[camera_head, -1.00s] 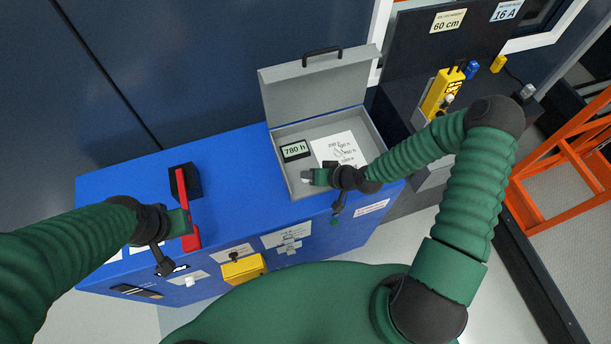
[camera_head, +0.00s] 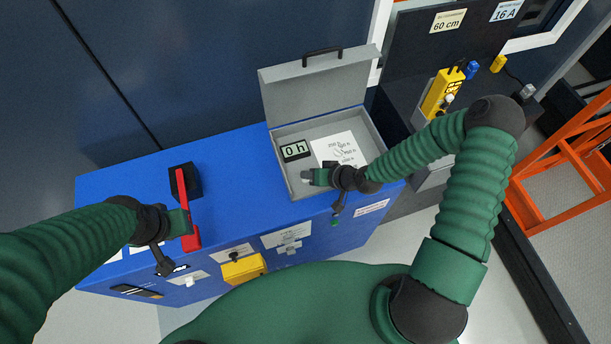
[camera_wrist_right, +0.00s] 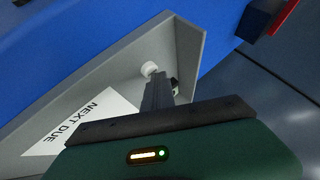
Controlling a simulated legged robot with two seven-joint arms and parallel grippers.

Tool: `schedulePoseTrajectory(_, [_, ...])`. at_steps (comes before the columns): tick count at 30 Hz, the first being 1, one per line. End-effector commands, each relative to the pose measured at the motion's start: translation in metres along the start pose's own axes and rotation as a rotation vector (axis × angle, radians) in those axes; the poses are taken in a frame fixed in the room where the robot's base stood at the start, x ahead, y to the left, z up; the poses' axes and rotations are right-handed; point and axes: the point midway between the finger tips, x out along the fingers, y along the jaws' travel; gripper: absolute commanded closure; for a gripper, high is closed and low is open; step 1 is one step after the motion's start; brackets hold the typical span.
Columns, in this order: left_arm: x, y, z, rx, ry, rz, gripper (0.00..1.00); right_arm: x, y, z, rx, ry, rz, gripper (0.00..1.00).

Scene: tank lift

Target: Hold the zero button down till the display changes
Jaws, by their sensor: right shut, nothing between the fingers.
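The display (camera_head: 296,150) in the open grey case (camera_head: 281,168) reads "0 h". The zero button is a pale round knob (camera_head: 306,176) low in the case; in the right wrist view it is a white knob (camera_wrist_right: 149,69). My right gripper (camera_head: 315,177) is shut and empty, with its tips at the button and seemingly against it. The tips also show in the right wrist view (camera_wrist_right: 156,82). My left gripper (camera_head: 184,224) is beside a red lever (camera_head: 183,200) on the blue cabinet; I cannot tell whether it is open or shut.
A printed white card (camera_head: 340,148) lies in the case, whose lid (camera_head: 318,85) stands open behind. The blue cabinet top (camera_head: 235,165) is clear between the lever and the case. A yellow box (camera_head: 243,269) is on the cabinet's front. An orange frame (camera_head: 565,165) stands at right.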

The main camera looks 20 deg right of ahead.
Motion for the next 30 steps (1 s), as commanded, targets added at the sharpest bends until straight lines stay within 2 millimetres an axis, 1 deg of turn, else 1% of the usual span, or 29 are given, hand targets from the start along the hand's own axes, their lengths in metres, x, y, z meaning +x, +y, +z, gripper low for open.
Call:
schedulePoseTrajectory(11, [0.0,0.0,0.0,0.0,0.0,0.0,0.67,0.0,0.0,0.0,0.001,-0.001,0.0,1.0])
schedulePoseTrajectory(21, [-0.015,0.0,-0.004,0.0,0.0,0.0,0.67,-0.012,-0.01,-0.008,0.0,0.0,0.0,1.0])
schedulePoseTrajectory(30, [-0.014,0.0,-0.003,0.0,0.0,0.0,0.67,-0.011,-0.01,-0.008,0.0,0.0,0.0,1.0])
